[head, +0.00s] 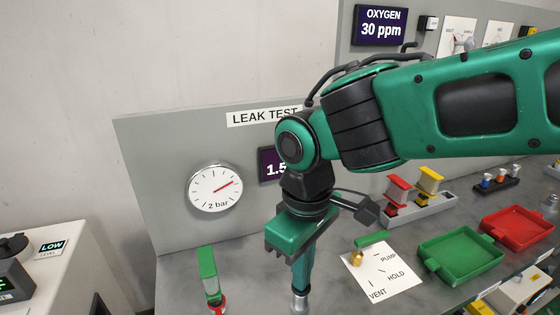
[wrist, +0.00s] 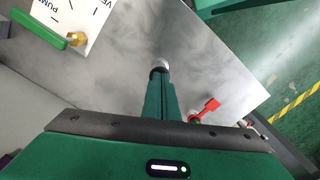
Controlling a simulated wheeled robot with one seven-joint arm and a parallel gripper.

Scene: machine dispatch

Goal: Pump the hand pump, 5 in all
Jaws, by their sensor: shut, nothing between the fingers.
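My gripper (head: 300,288) points straight down over the bench, with its dark green fingers shut together and empty. In the wrist view the fingertips (wrist: 160,75) end at a small round silver piece (wrist: 160,65). It also shows below the fingers in the head view (head: 300,303). It may be the hand pump's top; most of it is hidden, and I cannot tell whether the fingers touch it. A green valve lever (head: 372,239) on a brass hub lies towards the PUMP side of a PUMP/HOLD/VENT plate (head: 383,280). The gauge (head: 215,187) needle points up-right; the display (head: 271,166) starts "1.5", partly hidden.
A green tray (head: 460,258) and a red tray (head: 517,228) lie to the right. The LEAK TEST panel (head: 150,150) rises behind. Red and yellow blocks (head: 430,180) stand at the back.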

